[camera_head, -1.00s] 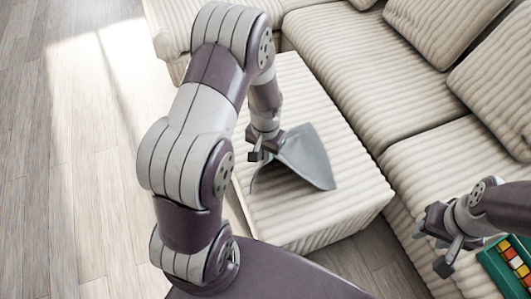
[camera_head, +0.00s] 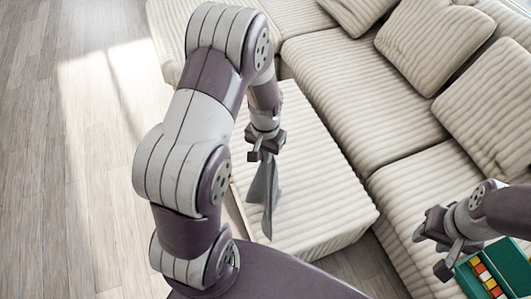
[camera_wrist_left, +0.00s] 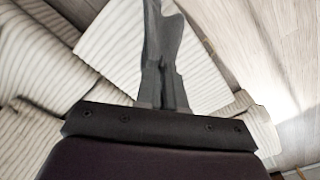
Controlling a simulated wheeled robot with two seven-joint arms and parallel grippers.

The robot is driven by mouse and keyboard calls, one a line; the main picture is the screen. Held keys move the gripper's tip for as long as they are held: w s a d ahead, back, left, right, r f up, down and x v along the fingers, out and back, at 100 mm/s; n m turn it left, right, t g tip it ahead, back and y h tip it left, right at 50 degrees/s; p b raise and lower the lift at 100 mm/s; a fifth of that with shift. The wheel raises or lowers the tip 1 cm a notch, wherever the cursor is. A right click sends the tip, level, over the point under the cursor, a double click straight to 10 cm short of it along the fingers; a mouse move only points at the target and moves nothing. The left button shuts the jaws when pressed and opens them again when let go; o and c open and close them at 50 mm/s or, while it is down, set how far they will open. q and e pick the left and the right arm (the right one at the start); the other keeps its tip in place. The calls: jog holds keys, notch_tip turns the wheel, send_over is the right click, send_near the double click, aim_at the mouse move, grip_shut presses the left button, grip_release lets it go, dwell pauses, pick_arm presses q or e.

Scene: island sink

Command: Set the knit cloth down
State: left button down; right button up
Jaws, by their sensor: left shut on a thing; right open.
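My left gripper (camera_head: 264,152) is shut on the grey knit cloth (camera_head: 263,195). The cloth hangs down from the fingers in a narrow fold over the cream ribbed ottoman (camera_head: 325,195). I cannot tell whether its lower end touches the ottoman. In the left wrist view the cloth (camera_wrist_left: 163,35) stretches away from the fingertips (camera_wrist_left: 161,92), with the ribbed ottoman behind it. My right gripper (camera_head: 432,245) is open and empty at the lower right, over the sofa.
A cream ribbed sofa (camera_head: 355,85) with cushions (camera_head: 435,40) runs along the back and right. A green box (camera_head: 497,268) with red, yellow and white pieces lies by my right gripper. Wooden floor (camera_head: 60,180) is clear at the left. The ottoman's right part is bare.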

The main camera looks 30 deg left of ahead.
pick_arm(q)
notch_tip(320, 180, up, 8)
jog(key=p, duration=0.6)
